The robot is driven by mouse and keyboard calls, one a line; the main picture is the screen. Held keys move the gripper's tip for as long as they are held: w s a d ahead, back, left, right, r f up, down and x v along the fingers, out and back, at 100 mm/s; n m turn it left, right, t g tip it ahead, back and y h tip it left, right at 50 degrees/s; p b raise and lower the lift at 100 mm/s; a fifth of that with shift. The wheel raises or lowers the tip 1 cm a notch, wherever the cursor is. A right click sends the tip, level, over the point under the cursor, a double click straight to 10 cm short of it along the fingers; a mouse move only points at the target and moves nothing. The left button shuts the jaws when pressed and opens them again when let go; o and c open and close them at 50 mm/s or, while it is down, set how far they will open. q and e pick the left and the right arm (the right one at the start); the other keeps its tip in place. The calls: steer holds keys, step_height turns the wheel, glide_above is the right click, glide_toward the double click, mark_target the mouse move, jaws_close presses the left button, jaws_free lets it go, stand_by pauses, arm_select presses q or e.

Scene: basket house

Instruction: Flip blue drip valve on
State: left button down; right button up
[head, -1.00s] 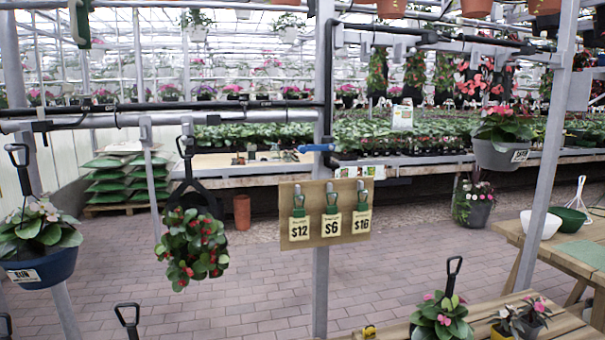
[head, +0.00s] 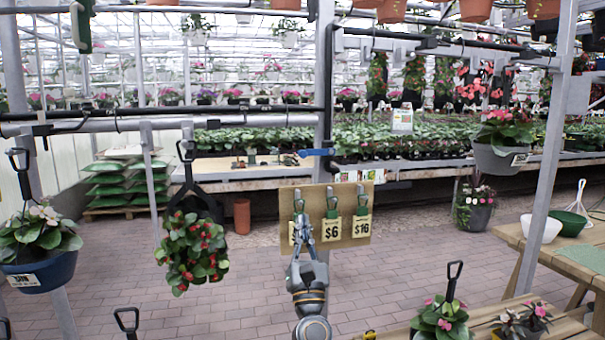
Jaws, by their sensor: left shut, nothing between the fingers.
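The blue drip valve handle (head: 316,152) sits on the grey upright post in the middle of the head view, pointing left, level or nearly so, above the price board. My left gripper (head: 305,222) has its arm rising from the bottom middle. It is shut and empty, in front of the board's left part and below the blue handle, apart from it in the picture. It partly hides the leftmost price tag. My right gripper is out of view.
The price board (head: 345,193) with green-clipped tags hangs on the post behind my gripper. A hanging red-flowered plant (head: 192,250) is at left, and a blue pot (head: 42,274) further left. A wooden table (head: 515,236) stands at right, potted plants at bottom right.

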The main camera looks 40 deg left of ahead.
mark_target(318, 153)
arm_select(q)
steer(key=shift+r, duration=0.1)
steer(key=p+x, duration=0.3)
steer(key=x, duration=0.7)
steer(key=shift+w+a+r, duration=0.1)
steer(key=shift+a+r, duration=0.05)
steer(key=shift+r, duration=0.05)
steer(key=shift+w+d+r+p, duration=0.1)
steer(key=shift+r+p, duration=0.3)
steer(key=shift+r, duration=0.2)
steer(key=shift+w+d+r+p, duration=0.1)
steer(key=shift+r+p, duration=0.25)
steer(key=shift+r, duration=0.25)
steer(key=shift+d+r, duration=0.15)
steer(key=shift+r, duration=0.3)
